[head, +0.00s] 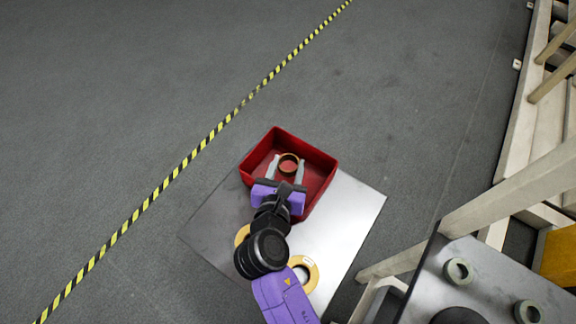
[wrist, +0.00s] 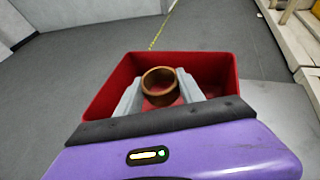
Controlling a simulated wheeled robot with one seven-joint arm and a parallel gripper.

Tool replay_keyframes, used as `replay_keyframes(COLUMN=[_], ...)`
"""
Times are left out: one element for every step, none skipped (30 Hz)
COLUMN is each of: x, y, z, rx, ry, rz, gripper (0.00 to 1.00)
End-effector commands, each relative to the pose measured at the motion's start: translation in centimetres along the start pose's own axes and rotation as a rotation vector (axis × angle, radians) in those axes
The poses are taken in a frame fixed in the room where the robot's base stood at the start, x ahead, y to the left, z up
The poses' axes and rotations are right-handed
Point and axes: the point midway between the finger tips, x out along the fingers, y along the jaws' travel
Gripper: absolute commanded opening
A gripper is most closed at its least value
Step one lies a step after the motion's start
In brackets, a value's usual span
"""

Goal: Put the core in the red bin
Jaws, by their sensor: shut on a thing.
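The core is a short copper-brown ring. In the head view the core (head: 289,164) is over the red bin (head: 325,165), between the fingertips of my gripper (head: 288,170). In the wrist view the core (wrist: 160,86) sits between the two grey fingers of my gripper (wrist: 160,92), which is shut on it. The red bin (wrist: 222,68) surrounds the core on all sides in the wrist view, with its floor visible through and beside the ring. I cannot tell how high the core is above the bin floor. The near bin wall is partly hidden by my gripper.
The bin stands on a grey metal sheet (head: 352,205). Two tan rings lie on it, one right of my arm (head: 304,271) and one partly hidden (head: 242,233). A dark table with grey rings (head: 458,271) stands at lower right. Open floor lies left.

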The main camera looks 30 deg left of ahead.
Motion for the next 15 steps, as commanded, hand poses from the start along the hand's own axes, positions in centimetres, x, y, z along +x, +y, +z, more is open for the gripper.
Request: replay_keyframes(x=[0.12,0.14,0.15,0.14,0.14,0.14,0.14,0.14,0.14,0.17,0.2,0.24,0.28,0.31,0.35], y=[-0.01,-0.02,-0.03,-0.03,-0.04,-0.04,-0.04,-0.04,-0.04,-0.05,-0.05,-0.06,-0.06,-0.06,-0.07], z=[-0.3,-0.34,-0.34,-0.32,-0.3,-0.3,-0.29,-0.29,-0.31,-0.36,-0.43,-0.54,-0.61,-0.69,-0.79], rx=[-0.002,-0.001,-0.001,0.0,0.0,0.0,0.0,0.0,0.0,0.0,0.0,0.0,0.0,0.0,0.001], ry=[0.0,0.0,-0.001,-0.001,-0.001,-0.001,-0.001,-0.001,-0.001,0.0,0.0,0.0,0.0,0.0,0.0], rz=[0.0,-0.001,-0.001,-0.001,-0.001,-0.001,-0.001,-0.001,-0.001,-0.001,-0.001,-0.001,-0.001,-0.001,-0.001], gripper=[0.08,0.08,0.08,0.08,0.08,0.08,0.08,0.08,0.08,0.08,0.08,0.08,0.08,0.08,0.08])
